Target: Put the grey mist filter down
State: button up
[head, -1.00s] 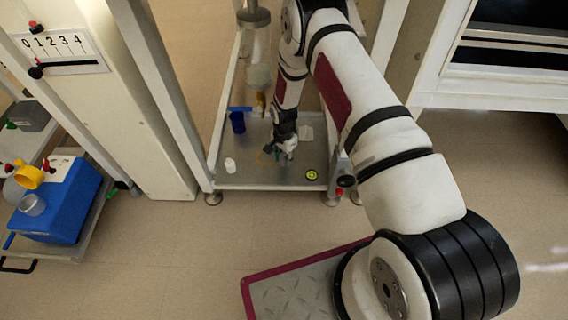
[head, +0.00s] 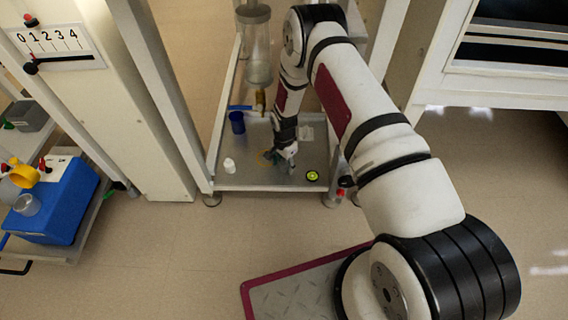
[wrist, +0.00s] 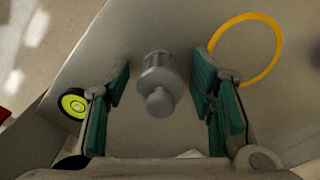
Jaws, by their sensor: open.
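The grey mist filter (wrist: 160,85) stands on the grey shelf plate between my fingers in the wrist view, with its rounded knob towards the camera. My gripper (wrist: 160,100) is open, with its green-padded fingers apart on both sides of the filter and a visible gap to each. In the head view my gripper (head: 283,166) is low over the shelf plate (head: 255,180), and I cannot make out the filter there.
A yellow ring (wrist: 274,52) lies flat by the right finger. A round yellow-green and black disc (wrist: 73,104) is beside the left finger. A blue cup (head: 237,122) and a small white cup (head: 229,165) stand on the plate. Frame posts flank the shelf.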

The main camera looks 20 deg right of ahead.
notch_tip(320, 180, up, 8)
jog(key=p, duration=0.3)
jog(key=shift+f+p, duration=0.1)
jog(key=shift+p, duration=0.2)
dwell(0.4)
